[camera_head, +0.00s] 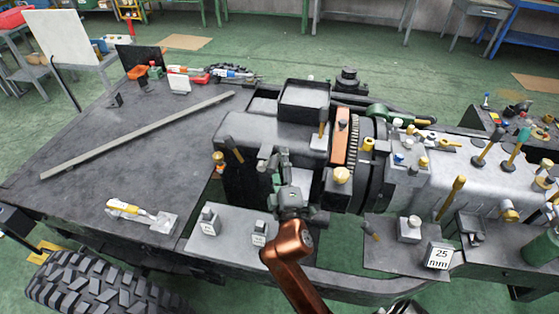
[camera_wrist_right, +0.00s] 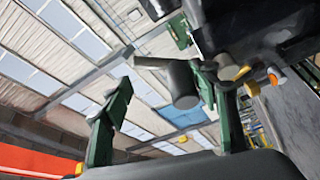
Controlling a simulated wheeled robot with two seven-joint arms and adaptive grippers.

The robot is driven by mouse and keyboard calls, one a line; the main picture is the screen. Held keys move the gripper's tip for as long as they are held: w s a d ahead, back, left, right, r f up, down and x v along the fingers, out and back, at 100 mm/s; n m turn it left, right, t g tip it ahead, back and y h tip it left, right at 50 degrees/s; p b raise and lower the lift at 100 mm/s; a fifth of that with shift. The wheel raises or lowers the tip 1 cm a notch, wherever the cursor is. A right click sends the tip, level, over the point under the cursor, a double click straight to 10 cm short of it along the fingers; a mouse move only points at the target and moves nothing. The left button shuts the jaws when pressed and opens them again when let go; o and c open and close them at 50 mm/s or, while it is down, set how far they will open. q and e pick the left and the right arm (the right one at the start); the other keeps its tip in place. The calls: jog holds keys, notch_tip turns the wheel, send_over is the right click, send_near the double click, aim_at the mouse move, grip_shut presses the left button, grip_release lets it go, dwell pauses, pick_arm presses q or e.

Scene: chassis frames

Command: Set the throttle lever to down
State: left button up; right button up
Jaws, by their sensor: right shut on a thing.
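My right gripper (camera_head: 275,163) is in front of the dark engine block (camera_head: 238,125) in the head view, with my copper-coloured arm reaching up from below. In the right wrist view its green fingers (camera_wrist_right: 168,105) stand on either side of a dark cylindrical grip (camera_wrist_right: 183,85) on a pale bar. The gripper is shut on this grip, which seems to be the throttle lever's handle. No label shows, and the gripper hides the lever in the head view, so its up or down position is unclear. My left gripper is out of view.
A dark lever (camera_head: 233,148) stands just left of the gripper, and a yellow-topped lever (camera_head: 322,130) to the right. Small blocks (camera_head: 208,221) sit on the grey plate below. The dark tabletop (camera_head: 95,170) has free room.

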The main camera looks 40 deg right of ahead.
jog(key=shift+s+d+r, duration=0.15)
jog(key=shift+r, duration=0.35)
jog(key=shift+s+d+r, duration=0.1)
jog(key=shift+d+r, duration=0.05)
jog(key=shift+r, duration=0.35)
jog(key=shift+o, duration=0.3)
jog(key=shift+w+f, duration=0.1)
jog(key=shift+f, duration=0.25)
jog(key=shift+a+r, duration=0.1)
jog(key=shift+a, duration=0.05)
jog(key=shift+c, duration=0.3)
pick_arm(q)
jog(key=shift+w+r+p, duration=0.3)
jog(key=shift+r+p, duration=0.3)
jog(key=shift+p, duration=0.05)
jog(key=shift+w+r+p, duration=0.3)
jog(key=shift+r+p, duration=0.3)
pick_arm(e)
jog(key=s+a+r, duration=0.1)
jog(key=s+a, duration=0.3)
jog(key=s, duration=0.3)
jog(key=shift+s+a+r, duration=0.25)
jog(key=shift+a, duration=0.15)
